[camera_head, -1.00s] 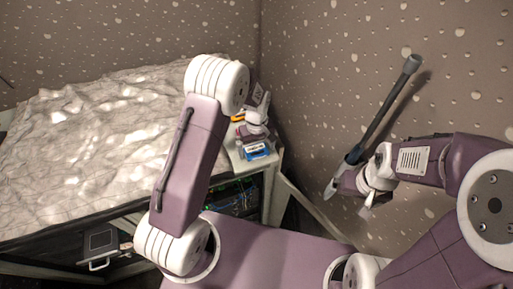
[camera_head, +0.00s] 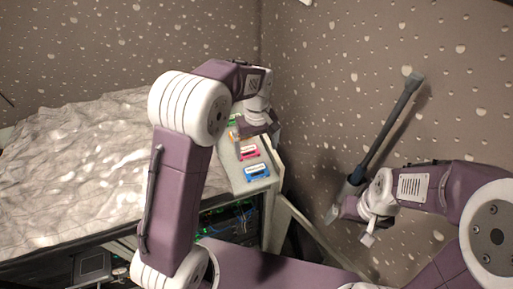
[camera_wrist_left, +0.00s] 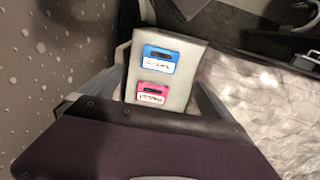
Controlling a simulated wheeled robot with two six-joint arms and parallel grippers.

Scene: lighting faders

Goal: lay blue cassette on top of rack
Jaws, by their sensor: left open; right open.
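The blue cassette (camera_head: 257,172) lies flat near the front end of a pale grey ledge (camera_head: 237,178); it also shows in the left wrist view (camera_wrist_left: 158,60). My left gripper (camera_head: 258,127) is open and empty, farther back above the ledge, beyond the pink cassette and apart from the blue one. My right gripper (camera_head: 366,222) is open at the right, far from the cassettes. A dark rack-like frame with cables and small lights (camera_head: 228,219) shows low beside the ledge, partly hidden by my left arm; I cannot tell whether it is the rack.
A pink cassette (camera_head: 249,153) lies just behind the blue one. Green (camera_head: 231,121) and orange pieces are partly hidden farther back. A crumpled pale sheet (camera_head: 75,165) covers the wide surface at left. A dark pole (camera_head: 388,128) leans by the right wall.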

